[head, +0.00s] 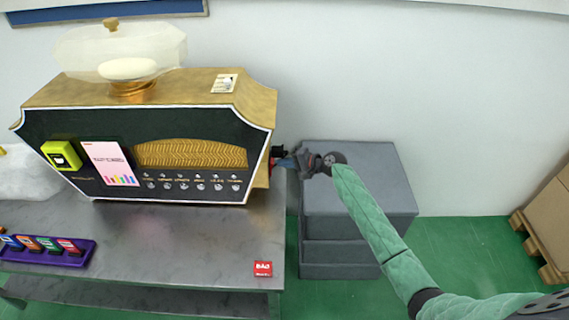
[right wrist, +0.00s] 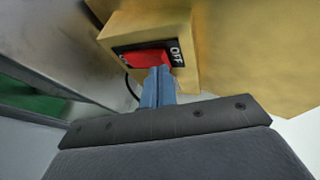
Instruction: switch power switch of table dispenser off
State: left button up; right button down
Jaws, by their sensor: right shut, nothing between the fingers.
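The table dispenser (head: 190,140) is a black and gold machine standing on the grey table. In the right wrist view its gold side carries a box (right wrist: 165,25) with a red power switch (right wrist: 146,59) in a black plate marked OFF at the right end. My right gripper (head: 273,158) is at the dispenser's right side. In the right wrist view its blue fingers (right wrist: 158,76) are shut and empty, with the tips at the red switch, near the OFF end. I cannot tell whether they press on it. The switch is hidden in the head view. My left gripper is not in view.
A grey box-like cabinet (head: 360,205) stands right of the table (head: 190,235), below my right arm. A purple tray (head: 45,262) with several small items and a red BAG sign (head: 263,268) are on the table. Cardboard boxes (head: 550,215) stand at the far right.

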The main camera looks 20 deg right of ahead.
jog(key=shift+x, duration=0.75)
dwell(0.5)
jog(key=p+v, duration=0.2)
jog(key=v, duration=0.7)
dwell(0.8)
